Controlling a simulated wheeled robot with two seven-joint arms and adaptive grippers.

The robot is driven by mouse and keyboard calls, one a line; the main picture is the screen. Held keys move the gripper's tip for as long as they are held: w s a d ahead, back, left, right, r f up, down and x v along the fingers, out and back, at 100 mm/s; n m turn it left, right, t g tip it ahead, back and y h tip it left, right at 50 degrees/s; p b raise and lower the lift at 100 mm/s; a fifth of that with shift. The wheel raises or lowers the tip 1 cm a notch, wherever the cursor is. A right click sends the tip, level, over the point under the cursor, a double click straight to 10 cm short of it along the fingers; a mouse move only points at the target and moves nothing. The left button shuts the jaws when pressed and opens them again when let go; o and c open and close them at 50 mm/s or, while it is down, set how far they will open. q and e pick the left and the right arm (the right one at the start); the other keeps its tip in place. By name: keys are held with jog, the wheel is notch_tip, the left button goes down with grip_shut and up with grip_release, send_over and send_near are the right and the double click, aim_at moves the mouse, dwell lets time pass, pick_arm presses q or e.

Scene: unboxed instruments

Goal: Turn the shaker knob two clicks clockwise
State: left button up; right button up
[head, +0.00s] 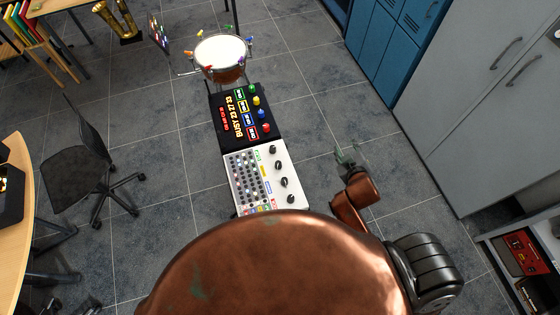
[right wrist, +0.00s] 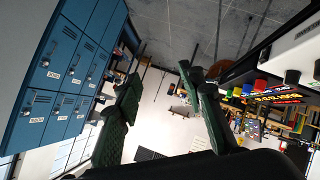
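A white panel (head: 240,158) with a light grid and a column of black knobs (head: 281,182) stands at the centre of the head view. Coloured labels lie beside the knobs, but they are too small to read, so I cannot tell which is the shaker knob. My right gripper (head: 347,155) is to the right of the panel, apart from the knobs. In the right wrist view its two green fingers (right wrist: 160,78) are spread with nothing between them. The white panel also shows there at the right edge (right wrist: 297,60), with a black knob (right wrist: 292,76). My left gripper is not in view.
A black panel (head: 223,107) with coloured knobs and lit text adjoins the white one. A drum (head: 221,55) stands beyond it. Blue lockers (head: 385,45) and grey cabinets (head: 470,90) line the right. An office chair (head: 78,165) is at left. Floor right of the panels is clear.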

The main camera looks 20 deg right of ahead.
jog(key=w+a+r+n+t+y, duration=0.35)
jog(key=w+a+r+n, duration=0.2)
jog(key=r, duration=0.45)
jog(key=w+a+r+n+t+y, duration=0.2)
jog(key=w+a+r+n+t, duration=0.3)
jog(key=r, duration=0.5)
jog(key=s+a+r+n+g+y, duration=0.2)
jog(key=a+n+g+y, duration=0.1)
jog(key=a+n+y, duration=0.55)
jog(key=s+a+r+n+g+y, duration=0.25)
jog(key=a+n+y, duration=0.25)
jog(key=a+n, duration=0.6)
jog(key=s+a+f+n+g, duration=0.2)
jog(key=a+f+n+g, duration=0.2)
jog(key=a+g, duration=0.1)
jog(key=n+g+h, duration=0.7)
jog(key=n+h, duration=0.3)
jog(key=h, duration=0.2)
send_near(279, 163)
jog(key=f, duration=0.1)
jog(key=p+x, duration=0.1)
jog(key=x, duration=0.6)
jog(key=shift+w+a+r, duration=0.1)
jog(key=shift+a, duration=0.05)
jog(key=shift+w+a+f, duration=0.15)
jog(key=shift+f, duration=0.3)
